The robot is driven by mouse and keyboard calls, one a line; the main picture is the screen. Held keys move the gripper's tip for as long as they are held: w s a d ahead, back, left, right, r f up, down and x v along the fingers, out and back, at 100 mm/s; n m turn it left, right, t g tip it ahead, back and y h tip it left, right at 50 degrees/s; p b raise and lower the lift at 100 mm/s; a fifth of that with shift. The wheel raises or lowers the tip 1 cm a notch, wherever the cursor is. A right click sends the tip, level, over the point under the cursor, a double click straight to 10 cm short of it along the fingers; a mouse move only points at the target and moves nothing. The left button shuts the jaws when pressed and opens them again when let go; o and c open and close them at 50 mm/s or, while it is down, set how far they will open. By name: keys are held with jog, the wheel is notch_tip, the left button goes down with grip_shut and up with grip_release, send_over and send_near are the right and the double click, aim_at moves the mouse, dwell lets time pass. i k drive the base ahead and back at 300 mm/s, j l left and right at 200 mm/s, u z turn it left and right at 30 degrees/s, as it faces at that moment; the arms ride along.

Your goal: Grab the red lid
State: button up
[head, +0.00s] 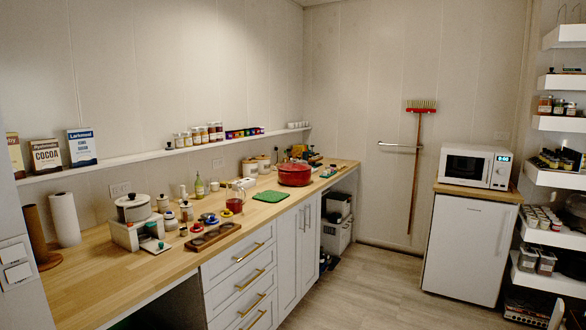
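Small knobbed lids or jar tops of several colours lie in a cluster on the wooden counter (120,270) at the left. A small red one (197,227) sits by a dark wooden tray (213,237); it is too small to tell whether it is a loose lid or a jar's top. A larger red round pot (294,174) stands farther back on the counter; I cannot tell whether its top is a separate lid. My gripper is not in view.
A white pot (133,208) on a stand and a jug of red liquid (235,200) stand around the cluster. A microwave (475,166) sits on a white fridge (468,248) at right. The floor (375,285) is clear.

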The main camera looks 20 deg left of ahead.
aim_at(294, 166)
jog(key=i+j+u, duration=0.35)
jog(key=i, duration=0.2)
jog(key=i+u, duration=0.35)
jog(key=i, duration=0.15)
jog(key=i+z, duration=0.1)
jog(key=i, duration=0.4)
jog(key=i+j+z, duration=0.1)
jog(key=i, duration=0.4)
jog(key=i+j+z, duration=0.15)
jog(key=i, duration=0.35)
jog(key=i+j+z, duration=0.1)
jog(key=i, duration=0.4)
jog(key=i+j+z, duration=0.1)
jog(key=i+j, duration=0.25)
jog(key=i, duration=0.15)
jog(key=i+j+z, duration=0.35)
jog(key=i, duration=0.15)
